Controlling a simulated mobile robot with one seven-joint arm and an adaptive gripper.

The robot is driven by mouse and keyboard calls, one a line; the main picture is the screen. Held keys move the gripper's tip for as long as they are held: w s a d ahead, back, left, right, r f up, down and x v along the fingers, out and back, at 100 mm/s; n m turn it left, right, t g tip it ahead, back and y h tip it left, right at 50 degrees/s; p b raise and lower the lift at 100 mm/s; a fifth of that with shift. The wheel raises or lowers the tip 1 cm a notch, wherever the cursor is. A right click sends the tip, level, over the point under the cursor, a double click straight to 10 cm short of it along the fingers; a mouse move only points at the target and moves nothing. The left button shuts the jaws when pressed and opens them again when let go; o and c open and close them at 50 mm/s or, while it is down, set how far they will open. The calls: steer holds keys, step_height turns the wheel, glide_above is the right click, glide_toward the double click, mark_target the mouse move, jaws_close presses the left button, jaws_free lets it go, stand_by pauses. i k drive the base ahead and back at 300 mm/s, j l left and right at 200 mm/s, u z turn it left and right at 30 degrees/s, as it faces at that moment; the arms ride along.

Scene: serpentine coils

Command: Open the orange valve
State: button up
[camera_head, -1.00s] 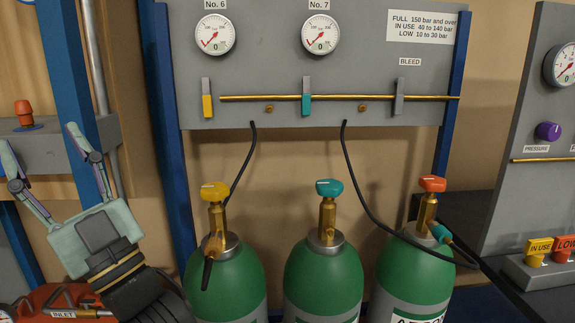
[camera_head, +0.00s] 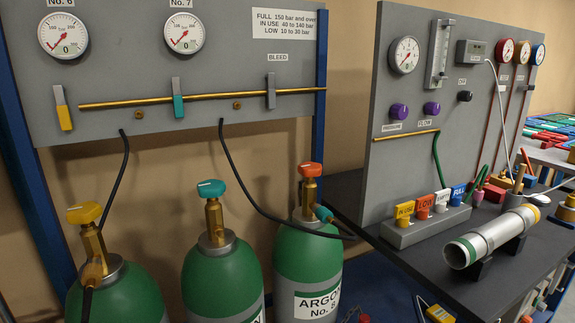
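An orange valve knob (camera_head: 310,169) sits on the brass stem (camera_head: 308,197) of the right green cylinder (camera_head: 306,262), labelled ARGON No. 8. The knob is unobstructed in this view. My gripper is outside the view.
A yellow-knobbed cylinder (camera_head: 113,293) and a teal-knobbed cylinder (camera_head: 222,274) stand to the left. A grey gauge panel (camera_head: 150,115) rises behind.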

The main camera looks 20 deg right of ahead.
mark_target(310, 170)
steer(key=k+l, duration=0.3)
steer(key=k+l+u, duration=0.1)
steer(key=k+l, duration=0.15)
steer(key=k, duration=0.25)
steer(key=i, duration=0.45)
